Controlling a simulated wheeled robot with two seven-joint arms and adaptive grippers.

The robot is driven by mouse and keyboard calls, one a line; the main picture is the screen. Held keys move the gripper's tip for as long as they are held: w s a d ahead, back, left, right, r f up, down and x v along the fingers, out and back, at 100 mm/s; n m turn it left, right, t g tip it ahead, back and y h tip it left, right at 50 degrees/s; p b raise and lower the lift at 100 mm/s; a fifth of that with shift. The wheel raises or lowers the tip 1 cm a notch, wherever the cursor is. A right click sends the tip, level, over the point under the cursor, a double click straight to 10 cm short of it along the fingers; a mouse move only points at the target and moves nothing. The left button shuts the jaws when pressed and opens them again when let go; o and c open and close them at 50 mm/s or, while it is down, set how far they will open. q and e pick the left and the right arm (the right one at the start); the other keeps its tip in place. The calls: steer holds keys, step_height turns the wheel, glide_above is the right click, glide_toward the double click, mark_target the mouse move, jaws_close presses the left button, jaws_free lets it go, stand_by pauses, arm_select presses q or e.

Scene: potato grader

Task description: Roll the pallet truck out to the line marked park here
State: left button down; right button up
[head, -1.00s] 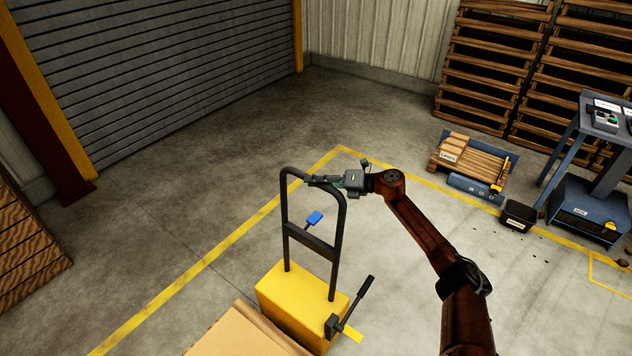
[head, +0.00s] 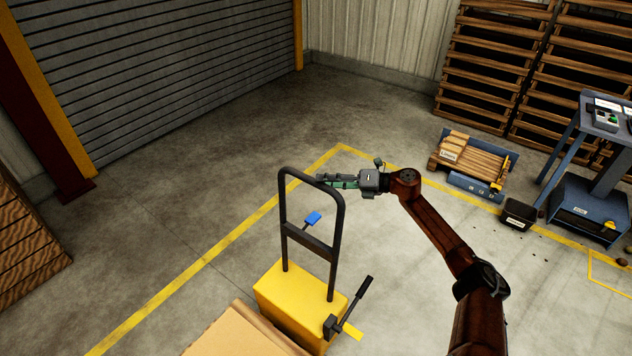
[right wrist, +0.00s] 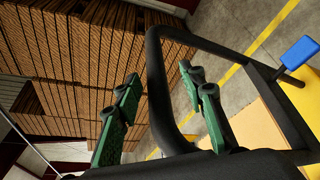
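The pallet truck has a yellow body (head: 290,297) and a tall black loop handle (head: 338,240). It stands low in the middle of the head view, partly cut off below. A blue paddle (head: 313,218) shows inside the loop. My right gripper (head: 326,181) is at the upper right of the loop. In the right wrist view its green fingers (right wrist: 158,75) are spread apart, with the black handle bar (right wrist: 163,105) showing between them; I cannot tell whether they touch it. My left gripper is not in view. I can read no "park here" marking.
A yellow floor line (head: 215,250) runs diagonally left of the truck. A black lever (head: 352,300) sticks up at the truck's right. A tan load (head: 240,335) lies at bottom centre. A low pallet (head: 475,160) and black bin (head: 517,214) stand right. Floor toward the shutter (head: 190,70) is clear.

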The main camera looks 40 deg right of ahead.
steer(key=v, duration=0.7)
steer(key=shift+d, duration=0.1)
